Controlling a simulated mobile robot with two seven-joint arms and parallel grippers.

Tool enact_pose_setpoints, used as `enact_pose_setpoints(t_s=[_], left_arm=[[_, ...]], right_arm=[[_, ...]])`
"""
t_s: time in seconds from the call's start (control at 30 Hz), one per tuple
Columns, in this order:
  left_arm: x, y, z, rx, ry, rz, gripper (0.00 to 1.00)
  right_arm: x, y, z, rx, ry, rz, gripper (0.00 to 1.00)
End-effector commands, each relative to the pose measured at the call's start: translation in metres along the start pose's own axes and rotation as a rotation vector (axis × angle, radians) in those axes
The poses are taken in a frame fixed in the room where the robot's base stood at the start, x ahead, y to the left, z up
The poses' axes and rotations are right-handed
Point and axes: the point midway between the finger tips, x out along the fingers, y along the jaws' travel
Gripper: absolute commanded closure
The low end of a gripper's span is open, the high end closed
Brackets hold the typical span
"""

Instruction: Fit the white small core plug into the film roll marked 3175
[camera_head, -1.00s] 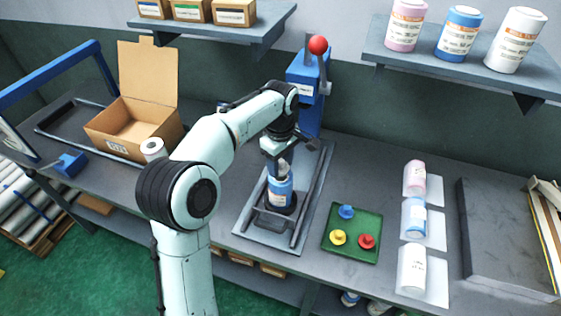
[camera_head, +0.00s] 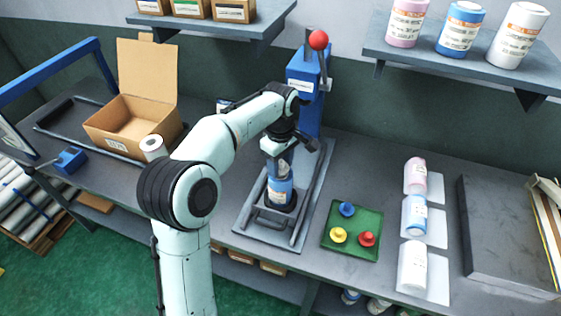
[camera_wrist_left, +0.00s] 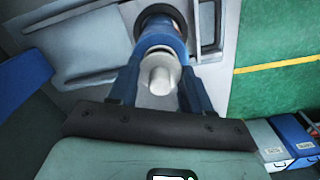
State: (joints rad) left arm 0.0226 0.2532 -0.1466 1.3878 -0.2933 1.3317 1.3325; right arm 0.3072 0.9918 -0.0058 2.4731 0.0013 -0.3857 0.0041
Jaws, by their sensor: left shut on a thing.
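A blue film roll with a white label (camera_head: 279,190) stands upright in the dark holder of the press fixture; its number is too small to read. My left gripper (camera_head: 280,168) points down directly above this roll. In the left wrist view, its fingers (camera_wrist_left: 158,88) are shut on the white small core plug (camera_wrist_left: 160,72). The plug lines up with the top of the blue roll (camera_wrist_left: 160,40). I cannot tell whether the plug touches the roll or has entered its core. In the head view the fingers hide the plug. My right gripper is not in view.
The blue press (camera_head: 304,85) with a red-knobbed lever stands behind the roll. A green tray (camera_head: 350,253) with blue, yellow and red plugs lies to the right. Beyond it, several rolls lie on pale sheets. An open cardboard box (camera_head: 128,125) stands left.

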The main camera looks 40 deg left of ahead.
Motion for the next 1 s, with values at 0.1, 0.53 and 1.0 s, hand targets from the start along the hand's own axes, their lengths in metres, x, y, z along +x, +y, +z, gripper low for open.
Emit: enact_pose_setpoints(t_s=[0.1,0.53,1.0], left_arm=[[0.003,0.000,0.000,0.000,0.000,-0.001,0.80],[0.012,0.000,0.000,0.000,0.000,0.000,0.80],[0.011,0.000,0.000,0.000,0.000,0.001,0.21]], right_arm=[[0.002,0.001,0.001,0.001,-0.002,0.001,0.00],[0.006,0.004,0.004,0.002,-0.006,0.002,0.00],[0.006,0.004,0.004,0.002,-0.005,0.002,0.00]])
